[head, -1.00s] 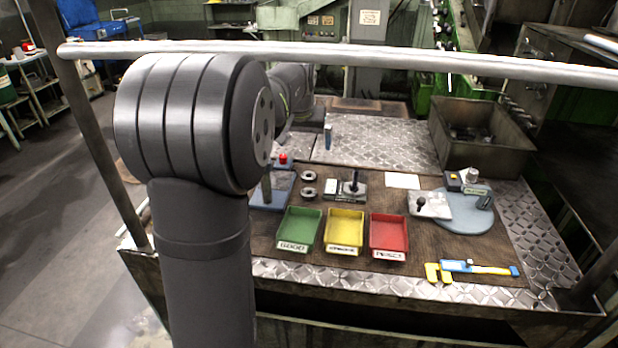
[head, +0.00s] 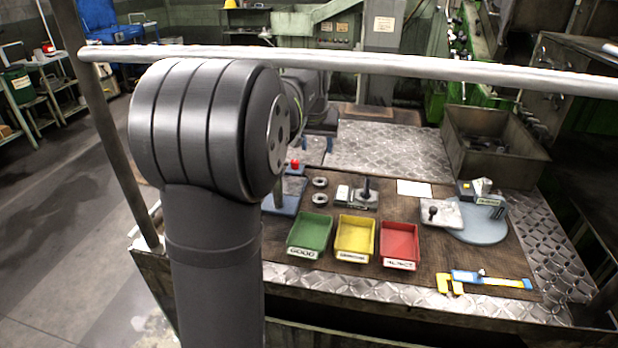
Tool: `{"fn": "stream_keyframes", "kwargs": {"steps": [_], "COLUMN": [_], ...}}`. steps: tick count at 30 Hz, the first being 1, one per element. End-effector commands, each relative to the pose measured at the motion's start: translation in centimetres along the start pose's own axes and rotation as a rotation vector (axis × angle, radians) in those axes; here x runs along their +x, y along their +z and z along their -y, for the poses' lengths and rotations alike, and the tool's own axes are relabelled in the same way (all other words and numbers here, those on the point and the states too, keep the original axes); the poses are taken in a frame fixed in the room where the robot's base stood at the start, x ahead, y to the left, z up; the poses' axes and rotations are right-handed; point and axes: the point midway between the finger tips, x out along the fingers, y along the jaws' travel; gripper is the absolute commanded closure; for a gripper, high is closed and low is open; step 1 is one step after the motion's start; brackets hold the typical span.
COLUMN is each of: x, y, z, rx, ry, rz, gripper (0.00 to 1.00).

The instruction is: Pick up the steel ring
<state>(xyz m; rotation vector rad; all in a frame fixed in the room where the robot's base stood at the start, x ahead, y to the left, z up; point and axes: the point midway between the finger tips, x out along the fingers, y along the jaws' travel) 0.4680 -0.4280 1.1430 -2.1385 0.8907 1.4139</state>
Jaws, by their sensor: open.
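Two grey metal rings lie flat on the brown mat behind the green bin, one a little behind the other: the far ring (head: 320,182) and the near ring (head: 320,199). They look alike and apart from each other, and I cannot tell which one the task names. My arm fills the left middle of the head view and reaches back behind its own large joint. My gripper cannot be made out; it is hidden behind the arm or too small to tell. No ring is seen to be held.
Green (head: 309,233), yellow (head: 355,237) and red (head: 399,243) bins stand in front of the rings. A fixture with an upright dark post (head: 366,190) is right of them. A yellow-and-blue caliper-like tool (head: 485,278) lies front right. A rail (head: 350,62) crosses the view.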

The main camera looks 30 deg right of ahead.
Motion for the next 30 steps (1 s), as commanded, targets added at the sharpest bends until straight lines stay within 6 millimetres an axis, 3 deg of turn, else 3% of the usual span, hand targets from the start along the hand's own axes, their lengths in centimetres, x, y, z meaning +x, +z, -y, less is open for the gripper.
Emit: {"fn": "stream_keyframes", "kwargs": {"steps": [6,9,17,24,30], "x": [6.9,9.0,11.7,15.7,16.8], "y": [0.1,0.1,0.1,0.2,0.1], "z": [0.3,0.4,0.3,0.2,0.2], "rx": [0.028,0.04,0.043,0.042,0.042], "ry": [0.014,0.017,0.018,0.018,0.017], "rz": [0.013,0.012,0.011,0.011,0.007], "gripper": [0.5,0.5,0.5,0.5,0.5]}}
